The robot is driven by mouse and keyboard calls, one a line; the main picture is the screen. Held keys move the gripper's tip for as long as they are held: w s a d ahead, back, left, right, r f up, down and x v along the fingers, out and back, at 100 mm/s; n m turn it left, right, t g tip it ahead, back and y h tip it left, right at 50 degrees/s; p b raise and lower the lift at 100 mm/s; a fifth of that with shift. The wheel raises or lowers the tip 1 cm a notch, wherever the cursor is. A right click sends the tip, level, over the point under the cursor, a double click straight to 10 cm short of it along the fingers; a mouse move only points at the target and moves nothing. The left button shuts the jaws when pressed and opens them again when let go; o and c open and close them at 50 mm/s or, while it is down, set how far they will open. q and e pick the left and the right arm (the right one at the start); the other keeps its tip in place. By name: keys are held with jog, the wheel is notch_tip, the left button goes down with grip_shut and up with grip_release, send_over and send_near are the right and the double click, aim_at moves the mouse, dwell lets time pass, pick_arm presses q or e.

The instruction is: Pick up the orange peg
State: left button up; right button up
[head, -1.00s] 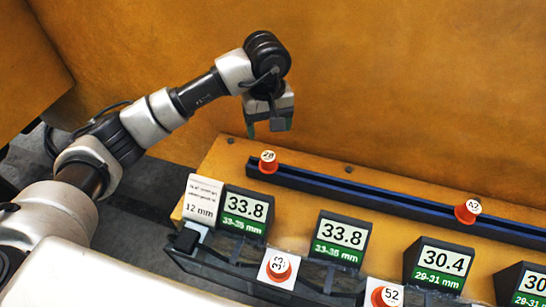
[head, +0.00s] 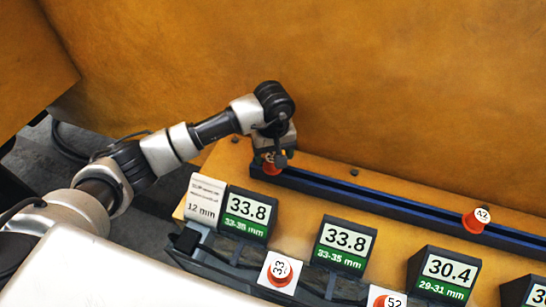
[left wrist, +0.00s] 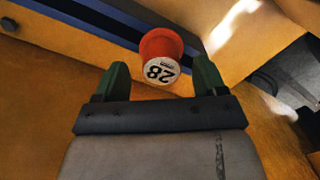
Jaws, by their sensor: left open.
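An orange peg with a white top marked 28 (left wrist: 161,55) stands at the left end of the dark blue rail; in the head view it (head: 270,169) is partly hidden by my left gripper (head: 272,157). In the left wrist view my left gripper (left wrist: 162,78) is open, its two green fingers apart. The peg shows centred in the gap, around and just beyond the fingertips, and I see no grip on it. A second orange peg marked 42 (head: 475,221) is farther right on the rail. My right gripper is not in view.
Other orange pegs, marked 33 (head: 280,271) and 52 (head: 385,301), sit on white cards along the front. Black display blocks (head: 343,244) stand between them and the blue rail (head: 380,199). A tall orange-brown panel (head: 420,80) rises behind.

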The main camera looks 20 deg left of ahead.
pick_arm(q)
jog(key=shift+s+a+f, duration=0.1)
jog(key=shift+f, duration=1.2)
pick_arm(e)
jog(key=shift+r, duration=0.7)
pick_arm(q)
jog(key=c, duration=1)
jog(key=shift+r, duration=0.55)
notch_tip(320, 180, up, 2)
jog(key=shift+r+b, duration=0.15)
jog(key=shift+b, duration=0.75)
jog(key=shift+w+d+r+b, duration=0.55)
jog(key=shift+d+r+b, duration=0.3)
jog(key=shift+d+r, duration=0.75)
jog(key=shift+w+d+r+b, duration=0.5)
jog(key=shift+d+r+b, duration=0.4)
jog(key=shift+d, duration=1.25)
jog(key=shift+w+d+r+b, duration=0.65)
jog(key=shift+d+r, duration=0.7)
jog(key=shift+d, duration=0.55)
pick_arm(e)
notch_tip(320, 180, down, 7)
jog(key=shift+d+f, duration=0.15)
pick_arm(q)
jog(key=shift+s, duration=0.15)
